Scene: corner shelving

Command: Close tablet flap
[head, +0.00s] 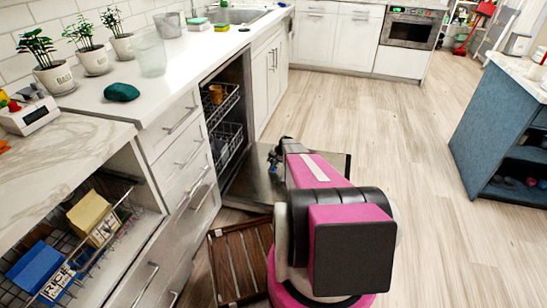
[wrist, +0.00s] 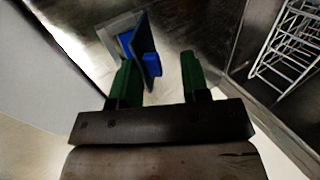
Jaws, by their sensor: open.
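The tablet flap (wrist: 142,47) stands raised from the dispenser on the inner face of the lowered dishwasher door (wrist: 188,22). It is thin and grey-blue, with bright blue parts beside it. My gripper (wrist: 160,66) has two green fingers spread apart, with nothing clamped between them. The flap's near edge shows between the fingers, close to the left one; whether they touch I cannot tell. In the head view the open door (head: 247,185) lies low beside the cabinets, and my arm hides most of the flap and gripper.
The dishwasher's wire rack (wrist: 290,45) is at the right of the wrist view. A brown slatted wooden piece (head: 240,262) lies before the door. An open drawer basket (head: 125,212) holds boxes at left. A blue island (head: 505,140) stands at right; the floor between is clear.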

